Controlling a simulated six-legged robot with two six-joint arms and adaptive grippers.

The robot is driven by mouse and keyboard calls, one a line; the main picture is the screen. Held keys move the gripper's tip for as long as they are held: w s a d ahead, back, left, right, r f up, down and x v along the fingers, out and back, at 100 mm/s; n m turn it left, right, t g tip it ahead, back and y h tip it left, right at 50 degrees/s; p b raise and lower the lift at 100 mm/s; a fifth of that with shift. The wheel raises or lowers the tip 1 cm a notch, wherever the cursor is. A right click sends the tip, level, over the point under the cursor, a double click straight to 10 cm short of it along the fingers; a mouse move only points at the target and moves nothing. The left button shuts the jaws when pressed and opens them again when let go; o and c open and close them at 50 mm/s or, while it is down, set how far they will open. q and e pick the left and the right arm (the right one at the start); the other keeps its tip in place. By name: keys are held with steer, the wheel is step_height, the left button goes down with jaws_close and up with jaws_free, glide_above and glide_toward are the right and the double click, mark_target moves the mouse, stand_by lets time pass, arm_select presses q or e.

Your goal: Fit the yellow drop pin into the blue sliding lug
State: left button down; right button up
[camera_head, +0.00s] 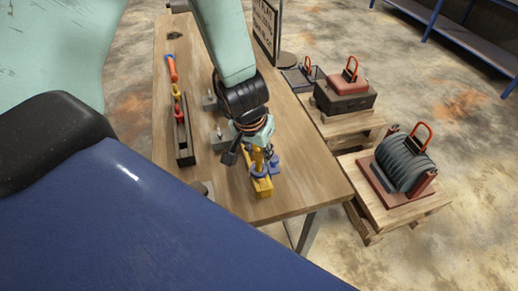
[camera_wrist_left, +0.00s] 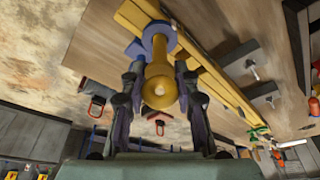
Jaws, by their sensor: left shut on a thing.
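The yellow drop pin (camera_wrist_left: 158,75) stands between the fingers of my left gripper (camera_wrist_left: 158,92) in the left wrist view, its round head toward the camera. My left gripper is shut on it. The blue sliding lug (camera_wrist_left: 158,33) is a round collar on a yellow bar, right at the pin's far end. I cannot tell how deep the pin sits in it. In the head view the pin (camera_head: 257,160) shows below my left gripper (camera_head: 255,155), upright over the yellow bar (camera_head: 262,187), with blue parts (camera_head: 275,168) beside it. My right gripper is not in view.
The wooden table (camera_head: 305,185) has grey brackets (camera_head: 220,137) left of the gripper and a dark tray (camera_head: 184,145) with red and yellow items farther left. An orange-handled tool (camera_head: 171,68) lies behind it. Pallets with a red-handled coil (camera_head: 402,165) and a box (camera_head: 345,95) stand off the right edge.

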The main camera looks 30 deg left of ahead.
arm_select(q)
steer(key=shift+f+b, duration=0.45)
steer(key=shift+f, duration=0.15)
steer(key=c, duration=0.9)
jaws_free()
steer(key=shift+r, duration=0.1)
steer(key=shift+v, duration=5.95)
